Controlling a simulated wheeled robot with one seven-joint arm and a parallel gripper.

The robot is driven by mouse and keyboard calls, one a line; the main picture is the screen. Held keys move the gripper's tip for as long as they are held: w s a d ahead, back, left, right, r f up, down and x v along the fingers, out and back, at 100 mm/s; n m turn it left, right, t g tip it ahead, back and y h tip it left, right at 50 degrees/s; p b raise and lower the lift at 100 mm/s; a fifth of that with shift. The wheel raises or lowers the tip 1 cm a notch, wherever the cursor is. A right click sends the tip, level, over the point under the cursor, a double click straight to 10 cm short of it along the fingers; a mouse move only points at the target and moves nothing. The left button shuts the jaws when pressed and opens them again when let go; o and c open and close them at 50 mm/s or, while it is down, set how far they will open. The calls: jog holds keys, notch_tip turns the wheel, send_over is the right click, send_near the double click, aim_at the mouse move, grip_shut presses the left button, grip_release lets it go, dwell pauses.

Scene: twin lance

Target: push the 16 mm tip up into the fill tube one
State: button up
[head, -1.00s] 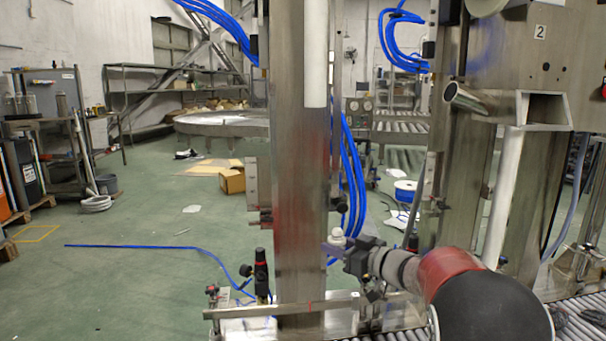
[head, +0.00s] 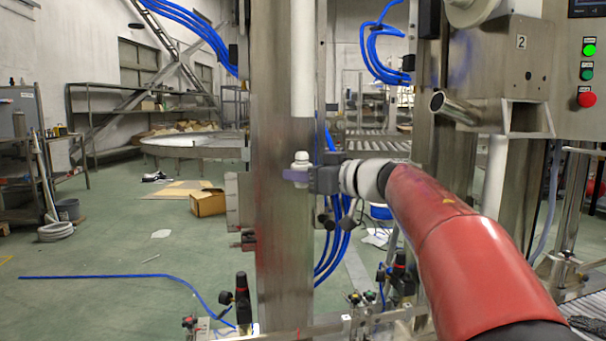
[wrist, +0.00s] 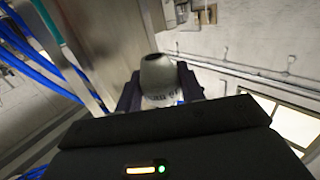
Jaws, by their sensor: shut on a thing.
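The white tip (head: 301,160) is held upright in my gripper (head: 297,176), left of the red arm in the head view. The gripper is shut on it. In the wrist view the tip (wrist: 158,76) shows as a pale rounded piece with a darker top, between the two dark fingers. The fill tube (head: 302,65) is a white vertical pipe in front of the steel column. Its open lower end is above the tip, with a clear gap between them. In the head view they look roughly in line; depth alignment cannot be told. I do not make out the tube in the wrist view.
The steel column (head: 278,230) stands close behind the tip and tube. Blue hoses (head: 345,235) hang right of it. A slanted metal spout (head: 450,107) and a control box with buttons (head: 588,72) are at right.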

jog(key=shift+s+d+r+p, duration=0.1)
jog(key=shift+r+p, duration=0.1)
jog(key=shift+p, duration=0.45)
jog(key=shift+r+p, duration=0.25)
jog(key=shift+p, duration=0.15)
notch_tip(320, 180, up, 5)
jog(key=p, duration=0.5)
jog(key=shift+p, duration=0.35)
jog(key=shift+r, duration=1.85)
dwell(0.3)
jog(key=o, duration=1.2)
jog(key=shift+f, duration=0.1)
